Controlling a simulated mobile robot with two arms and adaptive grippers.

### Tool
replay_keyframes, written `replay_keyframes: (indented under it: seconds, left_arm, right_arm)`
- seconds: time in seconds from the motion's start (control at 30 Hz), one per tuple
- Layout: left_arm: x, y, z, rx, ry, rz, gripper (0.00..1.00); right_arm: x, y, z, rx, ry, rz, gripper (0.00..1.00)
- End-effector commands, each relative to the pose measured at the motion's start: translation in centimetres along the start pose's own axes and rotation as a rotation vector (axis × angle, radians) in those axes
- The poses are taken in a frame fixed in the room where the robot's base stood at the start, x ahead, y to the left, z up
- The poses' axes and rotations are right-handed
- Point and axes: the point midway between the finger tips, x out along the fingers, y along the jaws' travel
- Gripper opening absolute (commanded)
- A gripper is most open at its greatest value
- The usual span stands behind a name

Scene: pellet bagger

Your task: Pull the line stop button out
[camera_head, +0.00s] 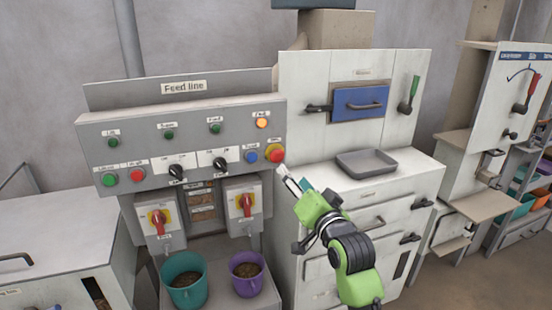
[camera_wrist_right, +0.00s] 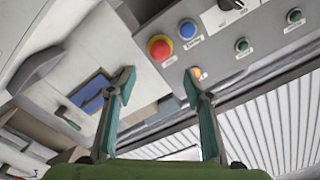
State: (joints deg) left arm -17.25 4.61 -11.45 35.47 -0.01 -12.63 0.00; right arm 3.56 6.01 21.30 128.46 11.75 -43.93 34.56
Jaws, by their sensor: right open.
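The line stop button (camera_head: 276,155) appears to be the red mushroom head on a yellow base at the right end of the feed line panel. Its label is too small to read. It also shows in the right wrist view (camera_wrist_right: 159,47), beyond the gap between the fingers. My right gripper (camera_head: 291,177) is open and empty, just below and right of the button in the head view. Its two teal fingers show in the wrist view (camera_wrist_right: 159,80), apart from the button. Whether the button is pressed in or out cannot be told. My left gripper is not in view.
A blue button (camera_head: 250,156) sits close beside the red one, and a lit orange lamp (camera_head: 262,123) is above. Two rotary isolators (camera_head: 247,203) are below, over a teal bucket (camera_head: 184,284) and a purple bucket (camera_head: 247,274). A grey tray (camera_head: 366,163) rests on the cabinet at right.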

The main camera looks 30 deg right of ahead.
Motion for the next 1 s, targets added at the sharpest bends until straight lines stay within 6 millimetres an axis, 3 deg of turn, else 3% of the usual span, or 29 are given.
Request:
replay_keyframes:
  seconds: [0.5, 0.7, 1.0]
  left_arm:
    - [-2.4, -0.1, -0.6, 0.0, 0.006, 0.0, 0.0]
    - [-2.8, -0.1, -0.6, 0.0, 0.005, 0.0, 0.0]
    - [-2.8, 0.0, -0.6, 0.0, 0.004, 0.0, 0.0]
  right_arm:
    - [9.7, -0.1, -0.2, -0.004, -0.001, 0.0, 0.47]
    - [11.6, -0.1, 0.0, -0.004, -0.002, 0.0, 0.47]
    - [12.0, 0.0, 0.1, -0.004, -0.001, -0.001, 0.47]
